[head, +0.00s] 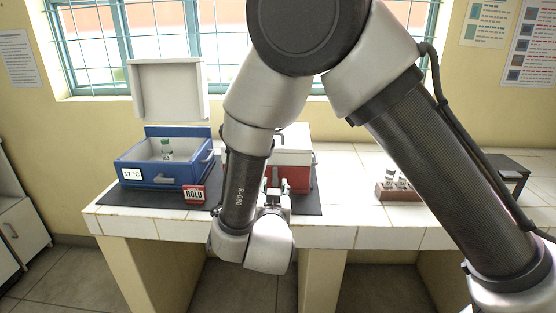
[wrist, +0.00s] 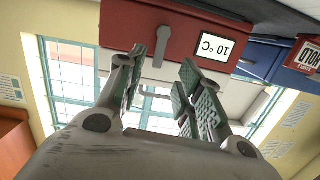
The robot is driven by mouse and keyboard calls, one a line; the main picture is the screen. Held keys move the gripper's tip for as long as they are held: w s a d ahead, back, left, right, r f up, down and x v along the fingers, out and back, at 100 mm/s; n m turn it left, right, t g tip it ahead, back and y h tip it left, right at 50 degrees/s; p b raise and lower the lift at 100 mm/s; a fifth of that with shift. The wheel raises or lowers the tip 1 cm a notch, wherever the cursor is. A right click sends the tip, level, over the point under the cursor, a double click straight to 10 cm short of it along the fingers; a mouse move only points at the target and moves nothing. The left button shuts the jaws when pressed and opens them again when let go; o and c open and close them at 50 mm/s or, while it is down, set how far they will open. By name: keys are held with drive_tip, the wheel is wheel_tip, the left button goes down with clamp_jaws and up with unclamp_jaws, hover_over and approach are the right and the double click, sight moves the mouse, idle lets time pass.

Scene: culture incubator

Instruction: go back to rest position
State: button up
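My gripper (wrist: 165,80) is open and empty; its two green-padded fingers are apart in the wrist view. In the head view my gripper (head: 273,187) is in front of the red incubator box (head: 299,178), partly hidden by my arm. The red box (wrist: 185,35) appears upside down beyond the fingers in the wrist view, with a 10 °C display (wrist: 215,46). The blue incubator box (head: 147,180) at left has its white lid (head: 168,90) raised and shows 17 °C. A vial (head: 167,149) stands upright inside it.
A HOLD sign (head: 194,195) stands before the blue box. A brown rack (head: 398,194) with vials sits on the white tiled counter (head: 350,210) to the right. A dark stand (head: 508,170) is farther right, partly behind my arm. Windows line the back wall.

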drive_tip(key=w+d+r+g+y, duration=0.2)
drive_tip(key=d+r+g, duration=0.1)
drive_tip(key=d+r, duration=0.3)
drive_tip(key=w+d+r+g+y, duration=0.3)
drive_tip(key=d+r, duration=0.3)
drive_tip(key=s+d+r+g+h, duration=0.2)
drive_tip(key=s+d+g, duration=0.1)
drive_tip(key=s+d, duration=1)
drive_tip(key=s+d+r+g+h, duration=0.2)
drive_tip(key=s+d+g+h, duration=0.1)
drive_tip(key=s+d, duration=1)
drive_tip(key=shift+s+d+r+n, duration=0.2)
drive_tip(key=shift+s+d+n, duration=0.2)
drive_tip(key=shift+d, duration=0.1)
